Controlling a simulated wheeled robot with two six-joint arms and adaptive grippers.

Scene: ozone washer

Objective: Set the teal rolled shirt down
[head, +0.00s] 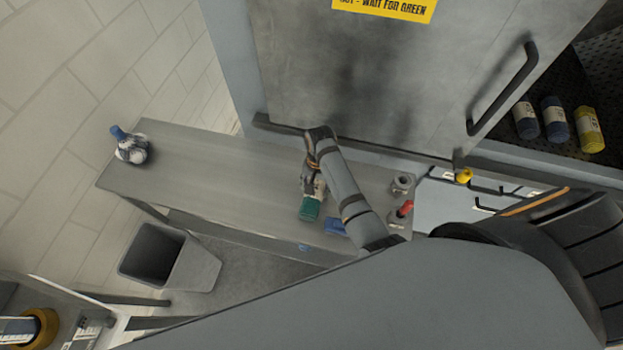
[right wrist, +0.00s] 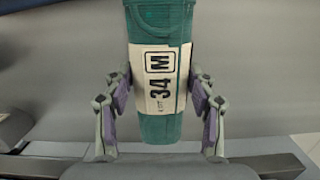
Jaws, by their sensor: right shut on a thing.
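The teal rolled shirt (head: 309,210) shows in the head view at the end of my right arm, over the middle of the grey bench (head: 215,170). My right gripper (head: 314,187) is shut on it. In the right wrist view the teal rolled shirt (right wrist: 160,128) sits between the two fingers of my right gripper (right wrist: 160,100), with a pale label reading "34 M" facing the camera. I cannot tell whether the shirt touches the bench top. My left gripper is not in view.
A blue item (head: 335,227) and a red-topped item (head: 405,208) lie right of the shirt. A grey bin (head: 168,256) stands below. Rolled items (head: 555,119) sit inside the cabinet.

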